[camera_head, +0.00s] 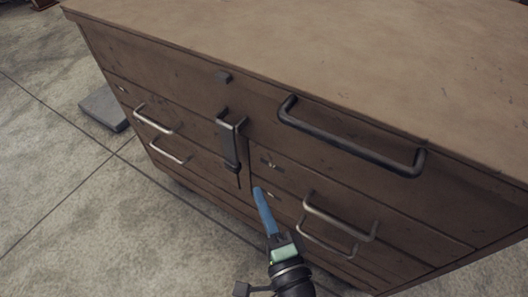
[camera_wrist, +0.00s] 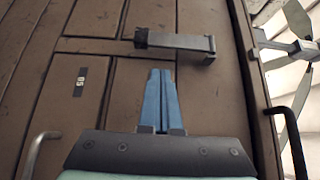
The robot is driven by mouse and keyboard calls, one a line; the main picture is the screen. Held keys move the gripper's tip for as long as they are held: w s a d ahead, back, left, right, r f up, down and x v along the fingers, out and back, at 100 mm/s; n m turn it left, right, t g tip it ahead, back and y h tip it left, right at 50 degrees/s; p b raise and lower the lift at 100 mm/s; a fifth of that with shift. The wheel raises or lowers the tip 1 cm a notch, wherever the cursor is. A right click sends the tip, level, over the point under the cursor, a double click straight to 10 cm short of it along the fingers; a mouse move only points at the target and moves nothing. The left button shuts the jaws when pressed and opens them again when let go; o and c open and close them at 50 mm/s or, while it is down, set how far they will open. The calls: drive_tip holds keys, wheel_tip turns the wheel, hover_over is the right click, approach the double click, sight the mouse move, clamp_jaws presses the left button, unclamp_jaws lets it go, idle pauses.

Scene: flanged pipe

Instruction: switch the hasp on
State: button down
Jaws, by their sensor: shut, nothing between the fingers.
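The dark metal hasp (camera_head: 230,140) is on the front of the brown cabinet, left of centre in the head view. Its long bar hangs down below a bent bracket. In the wrist view the hasp (camera_wrist: 180,42) lies sideways across the upper middle and stands out from the panel. My gripper (camera_head: 258,190) has blue fingers that are shut and empty. It is to the lower right of the hasp, apart from it in the picture. In the wrist view my fingertips (camera_wrist: 160,72) point toward the hasp.
The brown cabinet (camera_head: 330,45) has several drawers. A large dark handle (camera_head: 350,138) is right of the hasp; lighter handles (camera_head: 155,120) (camera_head: 340,220) sit left and lower right. A grey slab (camera_head: 104,108) lies on the floor at left. Open concrete floor lies in front.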

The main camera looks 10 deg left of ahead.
sight(230, 149)
idle(0.3)
drive_tip(key=b+x, duration=0.1)
drive_tip(key=x, duration=0.9)
drive_tip(key=shift+a, duration=0.15)
drive_tip(key=shift+s, duration=0.1)
drive_tip(key=shift+r+p, duration=0.2)
drive_tip(key=shift+p, duration=0.15)
